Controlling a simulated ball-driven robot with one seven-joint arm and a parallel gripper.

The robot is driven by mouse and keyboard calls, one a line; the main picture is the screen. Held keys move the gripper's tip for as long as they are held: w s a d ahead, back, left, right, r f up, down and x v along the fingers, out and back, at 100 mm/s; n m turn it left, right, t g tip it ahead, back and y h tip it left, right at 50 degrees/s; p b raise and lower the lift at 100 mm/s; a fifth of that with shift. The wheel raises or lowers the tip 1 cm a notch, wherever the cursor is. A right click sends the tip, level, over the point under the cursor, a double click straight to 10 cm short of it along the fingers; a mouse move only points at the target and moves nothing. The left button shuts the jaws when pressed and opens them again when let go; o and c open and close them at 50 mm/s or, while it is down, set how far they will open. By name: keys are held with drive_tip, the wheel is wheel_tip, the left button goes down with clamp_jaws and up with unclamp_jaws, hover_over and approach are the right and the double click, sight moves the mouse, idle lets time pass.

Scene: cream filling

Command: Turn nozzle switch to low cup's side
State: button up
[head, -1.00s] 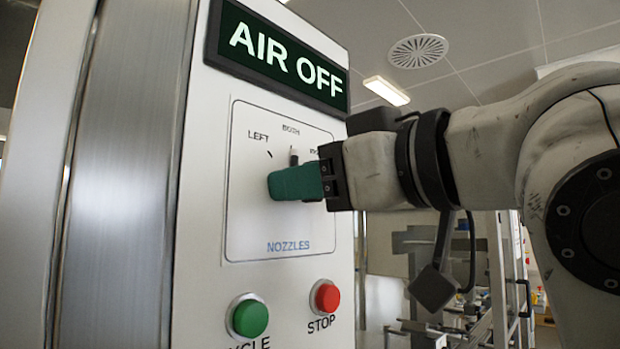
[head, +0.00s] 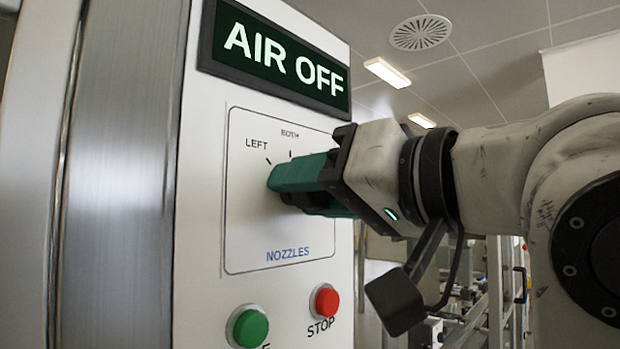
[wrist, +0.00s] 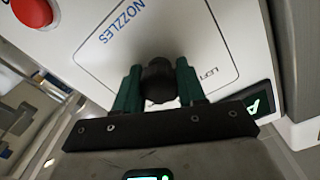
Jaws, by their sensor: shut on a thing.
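The nozzle switch is a dark round knob (wrist: 158,78) on the white panel marked NOZZLES (head: 265,230). In the wrist view it sits between my teal fingers. My gripper (head: 300,186) is shut on it, rolled at a tilt; it also shows in the wrist view (wrist: 157,92). In the head view the fingers hide the knob and its pointer, so I cannot tell which mark it points at. The LEFT label (head: 257,143) and BOTH label (head: 290,133) show; any label to their right is hidden behind my gripper. No cup is in view.
A sign reading AIR OFF (head: 284,58) is above the panel. A green button (head: 251,328) and a red STOP button (head: 326,301) sit below it. A metal column (head: 125,170) stands at the left. Open room with equipment lies at the right.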

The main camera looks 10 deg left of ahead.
drive_tip(key=shift+m, duration=0.4)
drive_tip(key=o, duration=1.1)
drive_tip(key=shift+c, duration=0.2)
drive_tip(key=shift+d, duration=0.15)
drive_tip(key=b+v, duration=0.2)
drive_tip(key=v, duration=0.8)
drive_tip(key=shift+s+d+b, duration=0.2)
drive_tip(key=shift+s+b, duration=0.05)
drive_tip(key=shift+b, duration=0.1)
drive_tip(key=shift+w+f, duration=0.1)
